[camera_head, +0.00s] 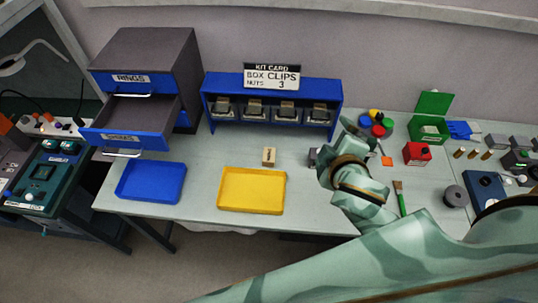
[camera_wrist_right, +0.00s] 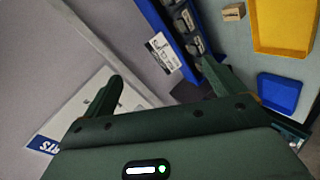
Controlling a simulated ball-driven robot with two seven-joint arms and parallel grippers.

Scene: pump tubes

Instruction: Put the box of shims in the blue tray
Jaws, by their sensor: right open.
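The blue tray (camera_head: 151,182) lies empty at the left front of the table; it also shows in the right wrist view (camera_wrist_right: 280,93). A small tan box (camera_head: 269,157) with a dark mark stands behind the yellow tray; its label is too small to read. It shows at the top of the right wrist view (camera_wrist_right: 233,12). I cannot tell whether it is the box of shims. My right gripper (camera_head: 333,141) is above the table, right of the tan box and apart from it. In the right wrist view its fingers (camera_wrist_right: 160,84) are apart and empty. My left gripper is out of view.
The empty yellow tray (camera_head: 252,207) lies right of the blue one. A drawer cabinet (camera_head: 160,50) has a drawer (camera_head: 124,138) pulled out behind the blue tray. A blue rack (camera_head: 272,92) with several bins stands at the back. A red box (camera_head: 417,153) and other items fill the right side.

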